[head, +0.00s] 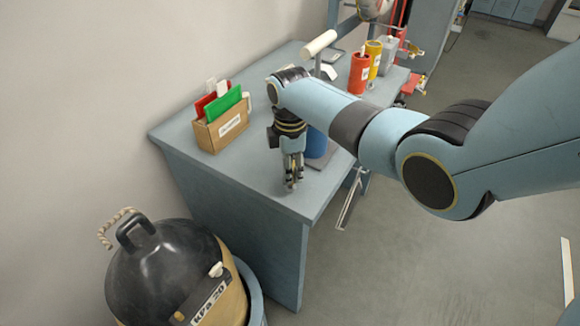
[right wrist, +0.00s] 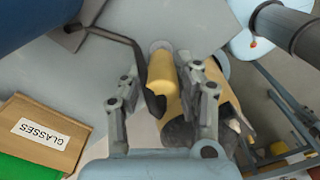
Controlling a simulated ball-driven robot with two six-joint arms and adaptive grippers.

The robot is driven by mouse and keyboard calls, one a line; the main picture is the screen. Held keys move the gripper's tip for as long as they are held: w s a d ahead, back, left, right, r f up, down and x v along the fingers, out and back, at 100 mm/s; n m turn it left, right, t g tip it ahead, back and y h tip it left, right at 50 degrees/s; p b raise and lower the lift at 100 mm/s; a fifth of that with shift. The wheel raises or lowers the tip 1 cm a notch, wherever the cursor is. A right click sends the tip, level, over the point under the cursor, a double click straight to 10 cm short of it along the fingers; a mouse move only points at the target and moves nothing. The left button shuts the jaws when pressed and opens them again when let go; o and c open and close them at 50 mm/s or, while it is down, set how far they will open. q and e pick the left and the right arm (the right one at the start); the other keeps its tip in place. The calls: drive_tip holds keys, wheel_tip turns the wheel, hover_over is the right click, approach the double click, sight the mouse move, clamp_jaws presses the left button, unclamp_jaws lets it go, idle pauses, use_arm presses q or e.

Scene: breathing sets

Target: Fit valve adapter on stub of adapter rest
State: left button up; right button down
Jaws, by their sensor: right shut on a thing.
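My right gripper (head: 291,184) points down over the near part of the blue-grey table. In the right wrist view its fingers (right wrist: 166,78) are shut around a yellow, brass-like cylinder (right wrist: 163,75), which I take as the valve adapter. A pale round end shows at its far side. A dark bent bar (right wrist: 112,36) runs close to the cylinder; I cannot tell whether they touch. In the head view the held piece is too small to make out. No stub or adapter rest can be clearly identified. My left gripper is not in view.
A cardboard box (head: 222,134) with red and green folders stands left of the gripper. A blue cylinder (head: 317,143) on a grey plate (head: 325,158) is just behind. Red (head: 359,74) and yellow (head: 373,60) containers stand farther back. A black and yellow drum (head: 165,265) stands before the table.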

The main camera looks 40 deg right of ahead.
drive_tip(key=shift+f+b, duration=0.7)
drive_tip(key=shift+f, duration=0.3)
drive_tip(key=c, duration=0.9)
unclamp_jaws()
drive_tip(key=shift+o, duration=0.2)
wheel_tip(320, 180, up, 12)
drive_tip(key=shift+f, duration=0.1)
drive_tip(key=shift+s, duration=0.1)
